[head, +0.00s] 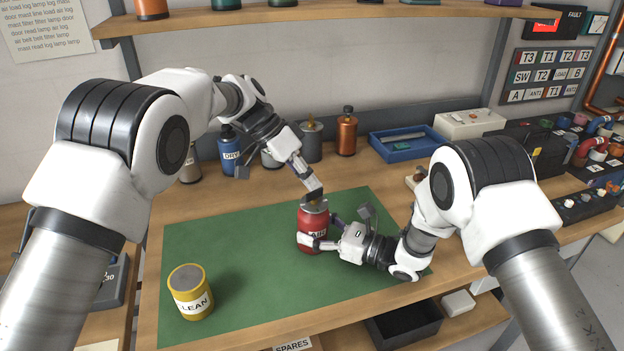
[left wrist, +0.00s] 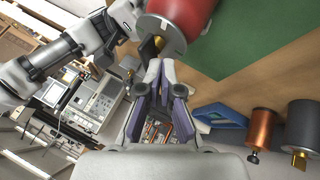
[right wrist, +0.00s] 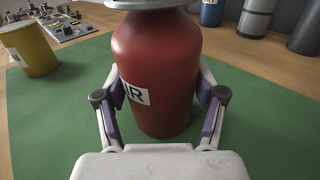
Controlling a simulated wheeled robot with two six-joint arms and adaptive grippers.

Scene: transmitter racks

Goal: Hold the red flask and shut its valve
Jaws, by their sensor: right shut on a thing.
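The red flask (head: 312,228) stands upright on the green mat, its label partly hidden by a finger. My right gripper (head: 322,232) is shut around its body; in the right wrist view the pads press both sides of the flask (right wrist: 157,75). The flask's grey top (left wrist: 163,30) and a small brass valve part (left wrist: 160,42) show in the left wrist view. My left gripper (head: 312,194) is just above the flask's top. Its fingertips (left wrist: 160,65) are close together with a narrow gap, near the brass part; contact is unclear.
A yellow can (head: 190,292) stands at the front left of the green mat (head: 250,290). Blue, grey and copper flasks (head: 346,132) line the back, beside a blue tray (head: 405,143). A shelf (head: 320,18) hangs above. The mat between the yellow can and red flask is clear.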

